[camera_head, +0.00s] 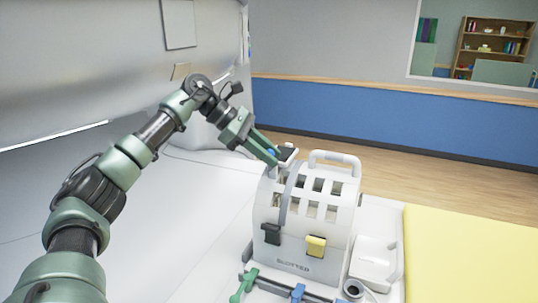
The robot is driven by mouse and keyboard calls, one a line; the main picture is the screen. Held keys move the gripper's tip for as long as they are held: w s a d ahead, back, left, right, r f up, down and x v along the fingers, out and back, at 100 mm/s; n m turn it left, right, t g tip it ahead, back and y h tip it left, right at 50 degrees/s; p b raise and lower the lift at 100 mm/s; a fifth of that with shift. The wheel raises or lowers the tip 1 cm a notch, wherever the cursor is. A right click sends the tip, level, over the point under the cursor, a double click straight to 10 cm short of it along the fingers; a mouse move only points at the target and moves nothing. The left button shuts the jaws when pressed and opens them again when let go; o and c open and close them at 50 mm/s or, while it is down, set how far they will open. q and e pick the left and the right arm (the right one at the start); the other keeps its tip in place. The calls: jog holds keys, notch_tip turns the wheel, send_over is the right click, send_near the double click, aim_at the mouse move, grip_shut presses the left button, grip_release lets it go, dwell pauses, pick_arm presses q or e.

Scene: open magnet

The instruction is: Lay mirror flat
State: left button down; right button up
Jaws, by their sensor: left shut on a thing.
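A small dark panel with a pale frame, which looks like the mirror (288,154), sits at the top left of a white slotted head coil (318,213). The panel looks tilted, though its exact angle is hard to tell. My left gripper (273,157) reaches in from the left and is shut at the panel's left edge, where a small blue part shows between the fingers. The fingers hide part of the panel and its mount. My right gripper is not in view.
The coil has a top handle (336,158), a black clip (271,234) and a yellow clip (316,246). Green and blue clips lie in front. A white tray (376,262) and a yellow pad (470,255) are to the right. The white scanner body (110,65) rises at left.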

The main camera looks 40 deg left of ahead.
pick_arm(q)
jog(key=c, duration=1.2)
grip_release()
jog(key=b+v, duration=0.1)
jog(key=v, duration=0.6)
jog(key=shift+a+r, duration=0.25)
jog(key=shift+s, duration=0.15)
